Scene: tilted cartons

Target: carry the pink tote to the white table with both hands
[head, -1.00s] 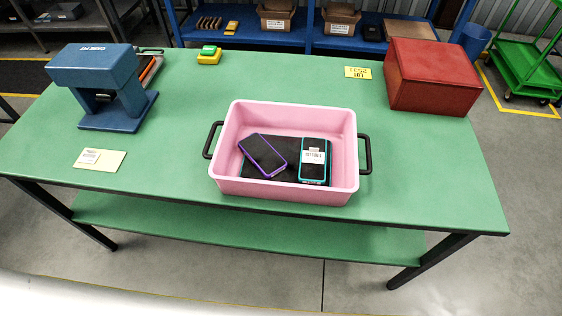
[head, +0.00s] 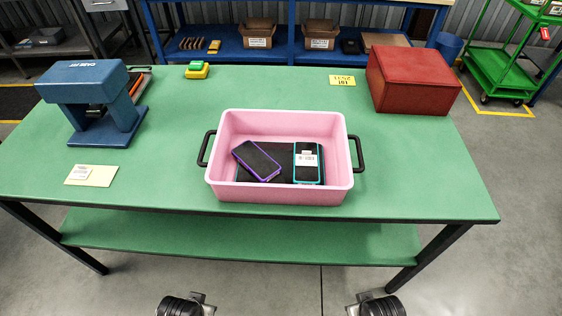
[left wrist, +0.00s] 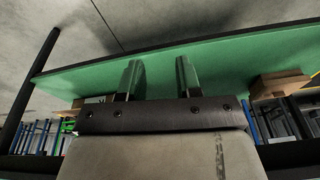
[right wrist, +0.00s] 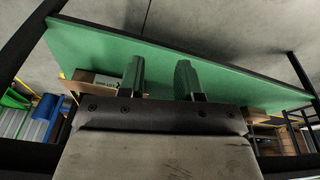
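The pink tote (head: 280,197) stands on the green table (head: 400,190), with a black handle on its left end (head: 207,148) and another on its right end (head: 357,152). Inside lie a purple-edged phone (head: 257,160) and a teal-edged phone (head: 308,163) with a white label, on a dark pad. In the left wrist view my left gripper (left wrist: 158,78) has its fingers apart with nothing between them. In the right wrist view my right gripper (right wrist: 160,80) is likewise open and empty. Both arms show at the bottom of the head view, in front of the table and away from the tote. No white table shows.
A blue press (head: 90,100) stands at the table's left, with a card (head: 92,175) in front. A red box (head: 413,80) is at the back right. A green-yellow button block (head: 196,70) and yellow label (head: 342,80) lie at the back. Blue shelving (head: 270,55) stands behind.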

